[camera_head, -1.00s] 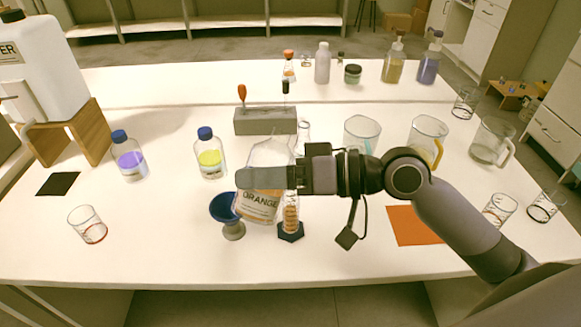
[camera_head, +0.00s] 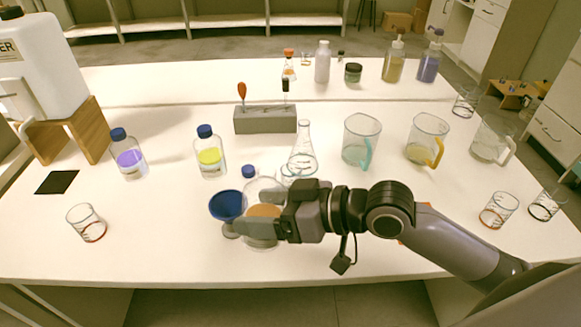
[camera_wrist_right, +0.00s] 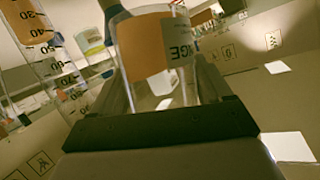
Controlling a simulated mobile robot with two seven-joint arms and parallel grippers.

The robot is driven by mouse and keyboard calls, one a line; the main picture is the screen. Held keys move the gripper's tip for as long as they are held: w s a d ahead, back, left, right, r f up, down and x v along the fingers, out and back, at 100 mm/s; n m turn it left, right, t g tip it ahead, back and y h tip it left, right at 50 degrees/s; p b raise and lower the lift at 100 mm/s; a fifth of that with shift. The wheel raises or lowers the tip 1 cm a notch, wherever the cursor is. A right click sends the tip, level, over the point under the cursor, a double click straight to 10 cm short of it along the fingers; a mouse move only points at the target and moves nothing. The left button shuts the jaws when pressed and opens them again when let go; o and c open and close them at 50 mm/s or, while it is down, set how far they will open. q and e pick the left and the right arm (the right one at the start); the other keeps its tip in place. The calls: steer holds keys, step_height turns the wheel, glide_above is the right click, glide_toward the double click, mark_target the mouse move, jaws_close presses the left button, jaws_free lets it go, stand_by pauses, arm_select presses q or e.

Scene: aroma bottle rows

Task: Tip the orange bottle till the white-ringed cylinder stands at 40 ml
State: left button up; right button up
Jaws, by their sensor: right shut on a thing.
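My right gripper (camera_head: 262,227) is shut on the orange bottle (camera_head: 263,192), a clear bottle with orange contents or label showing between the fingers. The bottle looks close to upright, near the front middle of the table. The right wrist view shows its orange label (camera_wrist_right: 142,45) between the jaws. A graduated cylinder (camera_wrist_right: 52,55) stands beside it in that view, with orange liquid reaching close to the 40 mark; the exact level is hard to read. In the head view my gripper mostly hides the cylinder. Its ring colour is not clear. My left gripper is out of view.
An Erlenmeyer flask (camera_head: 303,152), jugs and a grey rack (camera_head: 265,119) stand behind.

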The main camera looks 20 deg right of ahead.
steer(key=shift+s+a+f+n+t+h, duration=0.15)
steer(key=shift+f+n, duration=0.2)
steer(key=shift+f, duration=0.25)
steer(key=shift+a+f+n+t+h, duration=0.1)
steer(key=shift+f+n+h, duration=0.15)
steer(key=shift+f, duration=0.35)
steer(key=shift+s+a+f+n+t+h, duration=0.15)
steer(key=shift+f+n, duration=0.25)
steer(key=shift+f, duration=0.2)
steer(key=shift+d, duration=0.1)
steer(key=a+r+p, duration=0.1)
steer(key=p, duration=0.1)
steer(key=s+r+p, duration=0.1)
steer(key=p, duration=0.1)
steer(key=shift+s+a+r, duration=0.2)
steer(key=shift+a+r, duration=0.15)
steer(key=shift+r, duration=0.05)
steer(key=s+a+r+p, duration=0.2)
steer(key=p, duration=0.2)
steer(key=shift+r, duration=0.1)
steer(key=shift+w, duration=0.1)
